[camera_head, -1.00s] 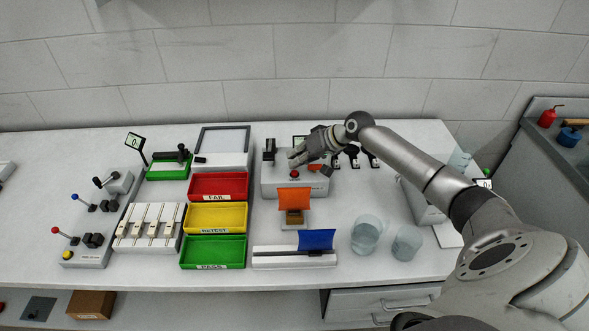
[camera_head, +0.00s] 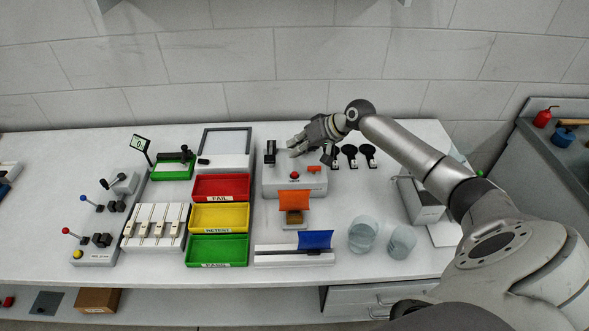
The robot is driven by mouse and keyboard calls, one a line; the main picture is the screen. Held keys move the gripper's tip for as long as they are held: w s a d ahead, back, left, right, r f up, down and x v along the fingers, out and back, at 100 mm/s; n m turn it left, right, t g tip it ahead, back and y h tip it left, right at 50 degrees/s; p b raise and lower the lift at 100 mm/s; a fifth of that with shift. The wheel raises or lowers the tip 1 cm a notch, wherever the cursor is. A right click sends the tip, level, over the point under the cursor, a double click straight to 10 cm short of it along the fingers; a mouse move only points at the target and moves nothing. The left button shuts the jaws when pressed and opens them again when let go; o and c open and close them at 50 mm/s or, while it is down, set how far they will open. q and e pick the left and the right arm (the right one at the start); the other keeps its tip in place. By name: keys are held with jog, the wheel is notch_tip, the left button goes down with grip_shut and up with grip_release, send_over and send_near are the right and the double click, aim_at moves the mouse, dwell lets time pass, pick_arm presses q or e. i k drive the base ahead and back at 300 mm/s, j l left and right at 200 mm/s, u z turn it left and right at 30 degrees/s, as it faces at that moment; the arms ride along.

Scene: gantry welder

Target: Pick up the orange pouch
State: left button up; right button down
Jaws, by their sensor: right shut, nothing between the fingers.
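The orange pouch (camera_head: 294,201) stands upright on a small holder with a brown block at its front, near the middle of the bench. A blue pouch (camera_head: 316,239) lies on the long white sealer-like device in front of it. My right gripper (camera_head: 296,147) is shut and empty. It hovers over the back part of the grey welder unit (camera_head: 283,185) with the red button (camera_head: 294,175), behind the orange pouch and apart from it. A small orange piece (camera_head: 314,169) shows on that unit. My left gripper is not in view.
Red (camera_head: 222,176), yellow (camera_head: 245,218) and green (camera_head: 218,252) trays stand left of the pouch. Two clear beakers (camera_head: 362,236) stand to its right. Several black-handled tools (camera_head: 350,152) stand at the back. Bench between pouch and beakers is clear.

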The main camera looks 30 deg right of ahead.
aim_at(292, 201)
jog(key=k, duration=1.5)
